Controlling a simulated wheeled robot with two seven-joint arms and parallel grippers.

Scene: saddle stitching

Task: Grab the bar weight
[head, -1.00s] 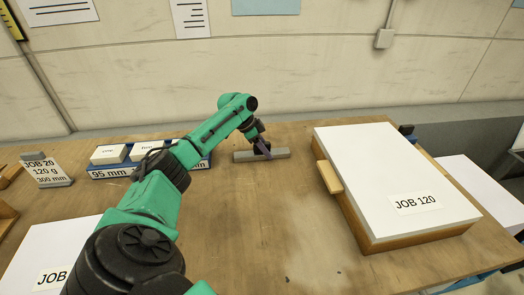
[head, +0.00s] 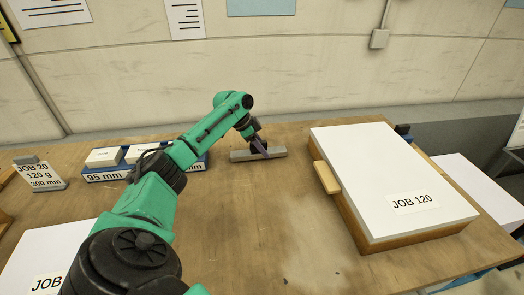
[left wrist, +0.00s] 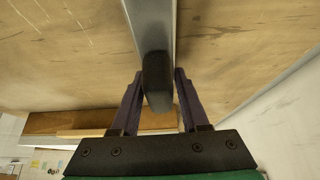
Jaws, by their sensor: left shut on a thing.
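The bar weight (head: 274,152) is a long grey bar lying on the wooden table toward its back edge. My left gripper (head: 259,150) is at the middle of the bar, coming down from above. In the left wrist view the bar (left wrist: 150,25) runs between the two fingers, with a dark grip block (left wrist: 157,80) on it. My left gripper (left wrist: 158,100) is shut on the bar weight by this dark block. The exact contact of the fingertips is hard to see. My right gripper is not in view.
A stack of white sheets marked JOB 120 (head: 385,165) lies in a wooden tray at right. The table middle (head: 260,220) is clear.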

